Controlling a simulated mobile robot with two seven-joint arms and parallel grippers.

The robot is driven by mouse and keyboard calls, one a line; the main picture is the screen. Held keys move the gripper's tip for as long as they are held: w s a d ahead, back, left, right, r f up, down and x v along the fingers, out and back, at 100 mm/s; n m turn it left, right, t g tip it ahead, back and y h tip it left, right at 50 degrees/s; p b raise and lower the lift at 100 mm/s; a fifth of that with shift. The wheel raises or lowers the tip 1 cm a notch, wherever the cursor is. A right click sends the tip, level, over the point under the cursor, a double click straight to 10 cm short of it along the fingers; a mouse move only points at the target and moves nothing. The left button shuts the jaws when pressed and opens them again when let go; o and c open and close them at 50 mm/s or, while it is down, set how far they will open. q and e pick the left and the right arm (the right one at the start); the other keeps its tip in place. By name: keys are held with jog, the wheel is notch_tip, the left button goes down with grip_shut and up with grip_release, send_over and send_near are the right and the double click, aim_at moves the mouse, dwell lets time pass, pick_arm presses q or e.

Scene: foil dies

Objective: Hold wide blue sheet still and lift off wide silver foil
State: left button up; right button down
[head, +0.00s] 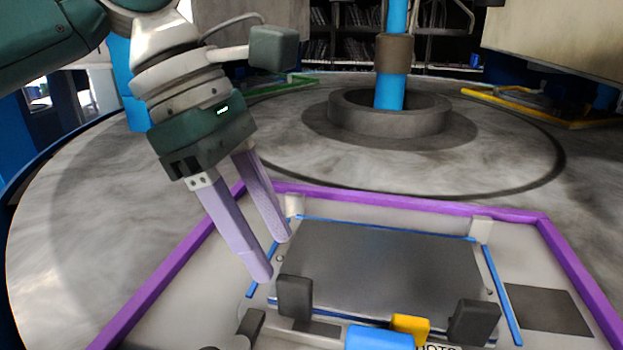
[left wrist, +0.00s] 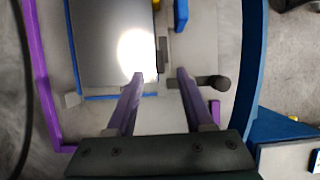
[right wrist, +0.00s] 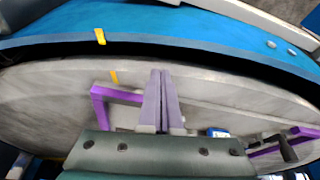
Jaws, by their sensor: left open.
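A wide dark grey, dully shining sheet (head: 375,262), which looks like the silver foil, lies flat inside the purple frame. Thin blue strips (head: 497,290) show along its back and sides; I cannot tell whether they are edges of the blue sheet beneath. The grey sheet also shows in the left wrist view (left wrist: 100,40), with a bright glare spot. My left gripper (head: 273,260) is open and empty, its fingers pointing down at the sheet's left edge; it also shows in the left wrist view (left wrist: 160,74). My right gripper (right wrist: 160,72) has its fingers together, with nothing seen between them.
Dark blocks (head: 295,297) (head: 474,322), a yellow block (head: 410,328) and a blue block (head: 380,338) stand along the front. The purple frame (head: 400,203) borders the plate. A blue post (head: 392,60) rises behind. The grey round table is bare around the frame.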

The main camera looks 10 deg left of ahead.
aim_at(289, 279)
pick_arm(q)
jog(key=x, duration=0.5)
jog(key=shift+d+f+b, duration=0.15)
jog(key=shift+f+b, duration=0.15)
jog(key=shift+f, duration=0.05)
grip_shut()
dwell(1.1)
